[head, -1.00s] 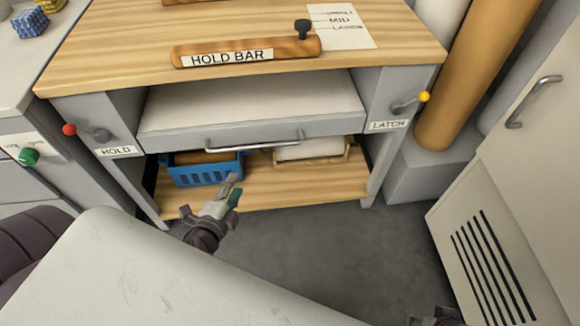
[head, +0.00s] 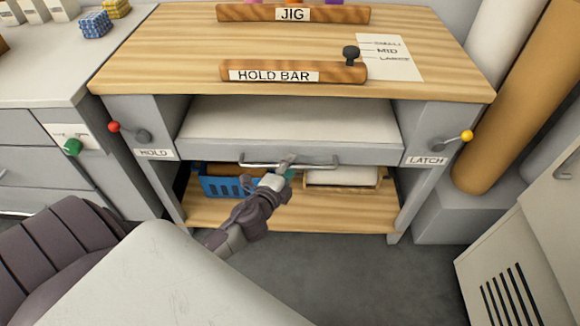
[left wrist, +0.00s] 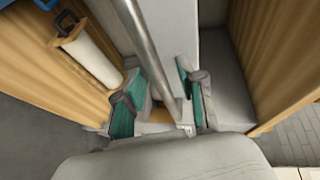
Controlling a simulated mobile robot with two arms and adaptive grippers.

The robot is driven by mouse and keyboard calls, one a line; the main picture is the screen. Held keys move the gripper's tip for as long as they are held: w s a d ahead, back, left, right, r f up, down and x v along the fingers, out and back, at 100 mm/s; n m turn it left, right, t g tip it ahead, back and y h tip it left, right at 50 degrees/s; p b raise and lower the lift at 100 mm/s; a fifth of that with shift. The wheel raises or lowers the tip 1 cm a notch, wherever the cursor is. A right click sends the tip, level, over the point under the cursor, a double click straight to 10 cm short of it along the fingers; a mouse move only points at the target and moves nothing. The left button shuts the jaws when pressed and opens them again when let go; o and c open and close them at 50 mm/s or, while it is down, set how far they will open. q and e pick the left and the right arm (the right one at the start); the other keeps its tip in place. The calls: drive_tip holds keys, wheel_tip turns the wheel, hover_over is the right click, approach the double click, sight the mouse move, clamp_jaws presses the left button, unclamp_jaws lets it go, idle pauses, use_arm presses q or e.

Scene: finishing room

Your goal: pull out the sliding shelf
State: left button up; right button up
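The sliding shelf (head: 290,121) is a wide grey-white board between the bench's side posts, below the wooden top. Its metal bar handle (head: 316,163) runs along the front and crosses the left wrist view (left wrist: 146,45). My left gripper (head: 284,168) is at the middle of the handle. In the left wrist view its green-padded fingers (left wrist: 164,98) stand apart, one on each side of the bar, with visible gaps. Contact cannot be made out. My right gripper is not in view.
The HOLD lever (head: 130,132) has a red knob; the LATCH lever (head: 450,143) has a yellow knob. A cabinet (head: 530,240) stands at right; the floor before the bench is clear.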

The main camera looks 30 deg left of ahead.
use_arm(q)
drive_tip(key=shift+w, duration=0.3)
clamp_jaws()
idle(0.3)
